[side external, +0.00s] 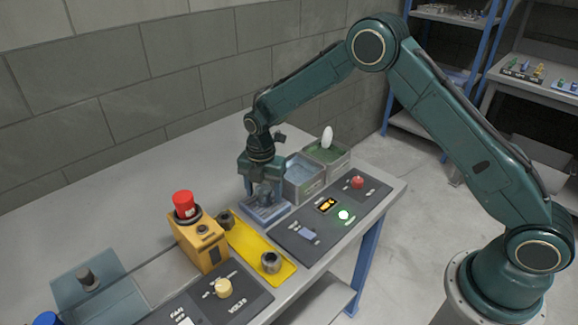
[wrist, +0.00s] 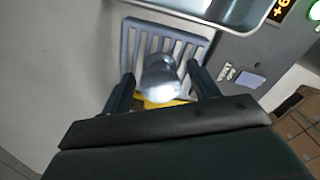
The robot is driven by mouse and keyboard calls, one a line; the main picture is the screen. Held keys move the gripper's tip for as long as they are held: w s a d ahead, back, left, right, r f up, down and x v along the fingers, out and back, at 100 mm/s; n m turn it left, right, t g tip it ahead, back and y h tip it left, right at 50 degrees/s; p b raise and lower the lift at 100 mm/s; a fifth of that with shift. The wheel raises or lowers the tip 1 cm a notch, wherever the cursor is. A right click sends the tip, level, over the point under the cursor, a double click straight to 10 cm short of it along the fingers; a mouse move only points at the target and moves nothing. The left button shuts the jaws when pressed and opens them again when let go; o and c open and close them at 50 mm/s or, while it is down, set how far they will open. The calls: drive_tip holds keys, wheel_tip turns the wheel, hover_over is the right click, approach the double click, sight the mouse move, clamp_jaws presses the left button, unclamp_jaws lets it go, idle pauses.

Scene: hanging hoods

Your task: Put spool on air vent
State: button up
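A grey metallic spool (wrist: 160,76) stands between my fingers in the wrist view, over the slotted blue-grey air vent (wrist: 137,42). In the side view the vent (side external: 266,215) lies on the table under my gripper (side external: 264,194), and the spool is mostly hidden between the fingers. My gripper points down, with its fingers on either side of the spool. A narrow gap shows between each finger and the spool, so it looks open. The spool seems upright on the vent; its contact with the slats is hidden.
Grey bins (side external: 303,178) stand just right of the gripper, one holding a white egg-shaped thing (side external: 327,137). A yellow plate (side external: 248,243) with dark cylinders and a yellow box with a red button (side external: 184,203) stand in front. A control panel (side external: 290,245) lies to the right. The table behind is clear.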

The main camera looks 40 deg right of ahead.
sight(263, 189)
drive_tip(key=shift+r, duration=0.15)
wheel_tip(263, 189, up, 12)
idle(0.9)
idle(0.4)
